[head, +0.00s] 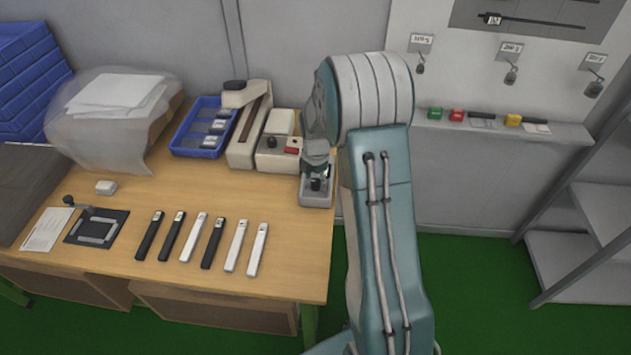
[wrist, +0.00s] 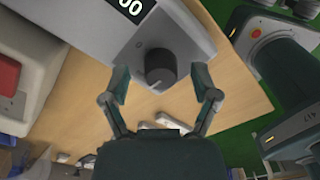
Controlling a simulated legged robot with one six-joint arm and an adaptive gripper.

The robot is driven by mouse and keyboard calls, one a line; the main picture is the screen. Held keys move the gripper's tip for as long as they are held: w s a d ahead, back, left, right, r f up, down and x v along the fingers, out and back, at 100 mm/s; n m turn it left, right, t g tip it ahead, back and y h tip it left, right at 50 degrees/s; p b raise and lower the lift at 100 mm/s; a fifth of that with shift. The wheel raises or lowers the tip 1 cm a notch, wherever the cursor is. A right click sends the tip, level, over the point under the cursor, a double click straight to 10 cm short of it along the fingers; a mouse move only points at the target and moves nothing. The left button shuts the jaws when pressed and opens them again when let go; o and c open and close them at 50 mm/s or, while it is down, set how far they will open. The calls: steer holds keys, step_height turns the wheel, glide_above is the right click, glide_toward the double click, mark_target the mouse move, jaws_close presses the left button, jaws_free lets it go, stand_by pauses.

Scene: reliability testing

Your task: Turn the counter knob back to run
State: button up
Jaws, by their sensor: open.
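The grey counter (head: 315,198) stands at the right end of the wooden table. In the wrist view the counter (wrist: 187,37) shows a display ending in "00". Its dark round knob (wrist: 160,68) has a pale mark on the lower edge. My gripper (wrist: 161,78) is open, one finger on each side of the knob, with visible gaps. Whether the fingertips are level with the knob, I cannot tell. In the head view my gripper (head: 317,168) is over the counter and partly hides it and the knob.
A pale device with a red button (head: 293,145) stands close left of the counter. Beyond it are a long beige device (head: 249,135) and a blue tray (head: 185,140). Several black and white strips (head: 214,243) lie in front. The table's right edge is close to the counter.

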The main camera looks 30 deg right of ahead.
mark_target(315, 181)
step_height(315, 181, up, 12)
steer(key=shift+f, duration=0.25)
steer(key=shift+w, duration=0.1)
steer(key=s+a+r+m+t, duration=0.3)
steer(key=s+a+r+m, duration=0.6)
steer(key=s+r, duration=0.25)
steer(key=s+a+r+m+t, duration=0.1)
steer(key=s+a+m, duration=0.1)
steer(key=s+m, duration=0.3)
steer(key=s+a+r+m+t, duration=0.1)
steer(key=s+a+m, duration=0.2)
steer(key=s+m, duration=0.3)
steer(key=s, duration=0.3)
steer(key=shift+s+a+t, duration=0.15)
steer(key=shift+a+t, duration=0.15)
